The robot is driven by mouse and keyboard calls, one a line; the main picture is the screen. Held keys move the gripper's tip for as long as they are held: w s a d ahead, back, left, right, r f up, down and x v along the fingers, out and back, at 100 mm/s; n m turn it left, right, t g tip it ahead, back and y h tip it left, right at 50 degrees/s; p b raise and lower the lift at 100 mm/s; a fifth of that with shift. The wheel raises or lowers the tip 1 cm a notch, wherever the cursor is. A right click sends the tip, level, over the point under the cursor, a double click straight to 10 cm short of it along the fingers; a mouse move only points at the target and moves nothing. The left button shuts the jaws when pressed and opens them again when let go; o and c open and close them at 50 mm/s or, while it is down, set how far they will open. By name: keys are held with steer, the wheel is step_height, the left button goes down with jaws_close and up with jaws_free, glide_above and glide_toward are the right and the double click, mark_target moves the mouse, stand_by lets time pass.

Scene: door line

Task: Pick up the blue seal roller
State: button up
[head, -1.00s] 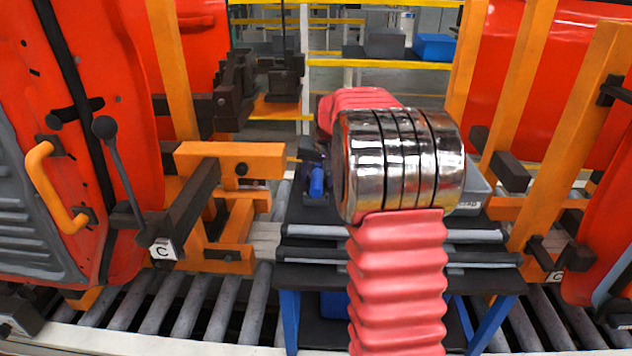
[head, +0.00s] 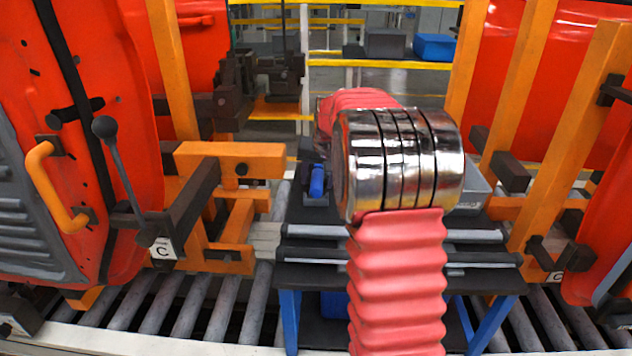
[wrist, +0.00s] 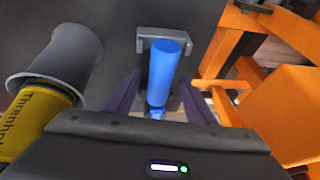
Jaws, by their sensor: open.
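The blue seal roller (wrist: 163,75) is a short, plain blue cylinder in the middle of the wrist view. Its far end sits by a grey bracket (wrist: 165,38) on a dark surface. My gripper (wrist: 160,88) is open, with one dark finger on each side of the roller. Gaps show between the fingers and the roller, and I cannot tell whether either touches it. In the head view the roller (head: 317,181) shows at the left side of the dark bench, left of my arm. My arm hides much of the gripper there.
An orange fixture (head: 235,165) stands left of the bench (head: 300,272). Red door panels (head: 110,150) flank the roller conveyor (head: 195,305). A grey box (head: 472,190) sits behind my arm.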

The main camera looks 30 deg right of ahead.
mark_target(318, 176)
steer(key=shift+f, duration=0.1)
steer(key=shift+c, duration=0.6)
steer(key=c, duration=1.1)
steer(key=shift+c, duration=0.2)
step_height(318, 176, up, 11)
steer(key=shift+f, duration=0.2)
steer(key=o, duration=0.5)
jaws_close()
